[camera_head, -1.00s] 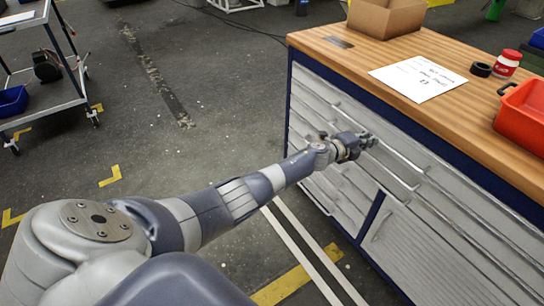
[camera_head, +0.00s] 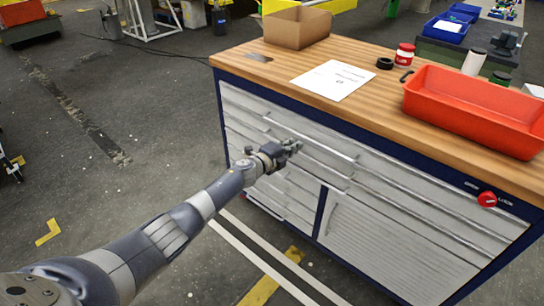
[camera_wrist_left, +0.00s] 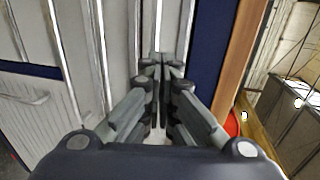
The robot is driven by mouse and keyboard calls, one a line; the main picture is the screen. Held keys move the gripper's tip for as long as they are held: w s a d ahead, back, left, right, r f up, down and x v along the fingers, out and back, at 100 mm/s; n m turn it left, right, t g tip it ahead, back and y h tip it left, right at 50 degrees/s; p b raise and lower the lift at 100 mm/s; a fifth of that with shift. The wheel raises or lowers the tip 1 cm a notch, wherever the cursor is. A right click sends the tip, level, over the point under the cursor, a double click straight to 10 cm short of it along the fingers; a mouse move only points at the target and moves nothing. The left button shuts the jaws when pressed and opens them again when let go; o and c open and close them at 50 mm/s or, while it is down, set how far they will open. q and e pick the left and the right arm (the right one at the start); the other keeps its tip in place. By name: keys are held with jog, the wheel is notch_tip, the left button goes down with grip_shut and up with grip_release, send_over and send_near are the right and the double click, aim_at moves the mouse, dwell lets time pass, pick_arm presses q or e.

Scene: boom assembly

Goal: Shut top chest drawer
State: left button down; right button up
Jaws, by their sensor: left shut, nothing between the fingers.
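The chest (camera_head: 335,190) is a workbench with a wooden top, a dark blue frame and grey drawers. The top chest drawer (camera_head: 300,138) is on its left side, just below the wooden top, with a long rail handle (camera_head: 335,150). Its front looks about level with its neighbours; a small gap is too fine to tell. My left gripper (camera_head: 293,146) is shut and empty, in front of the drawer fronts just below that handle. Contact cannot be told. In the left wrist view its fingertips (camera_wrist_left: 161,62) meet in front of the grey fronts. My right gripper is not in view.
The wooden top (camera_head: 375,100) carries a cardboard box (camera_head: 297,27), a paper sheet (camera_head: 333,80), black tape (camera_head: 384,63), a red-and-white jar (camera_head: 405,54) and an orange tray (camera_head: 475,110). A red lock knob (camera_head: 487,199) is at the right.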

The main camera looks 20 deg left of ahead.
pick_arm(q)
jog(key=shift+a+f+p+v, duration=0.25)
jog(key=shift+f+p+v, duration=0.7)
jog(key=shift+v, duration=3.05)
jog(key=s+a+f+n+g+y, duration=0.25)
jog(key=s+f+n, duration=0.35)
jog(key=s+f, duration=0.85)
jog(key=s+a+f+n+g+y, duration=0.15)
jog(key=s+f+n+g, duration=0.35)
jog(key=s+f, duration=0.95)
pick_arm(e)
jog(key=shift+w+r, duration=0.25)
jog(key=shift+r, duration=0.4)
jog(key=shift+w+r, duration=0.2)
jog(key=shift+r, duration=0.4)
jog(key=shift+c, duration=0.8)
pick_arm(q)
jog(key=s+d+f+n+g, duration=0.2)
jog(key=s+f, duration=0.4)
jog(key=s, duration=0.5)
jog(key=s+d+f+n+g, duration=0.2)
jog(key=s+f, duration=0.3)
jog(key=s, duration=0.6)
jog(key=s+d+f+n+g, duration=0.2)
jog(key=s+f+n, duration=0.2)
jog(key=s, duration=0.7)
notch_tip(320, 180, down, 3)
jog(key=shift+s+r+y, duration=0.15)
jog(key=shift+s+y, duration=0.15)
jog(key=shift+y, duration=0.1)
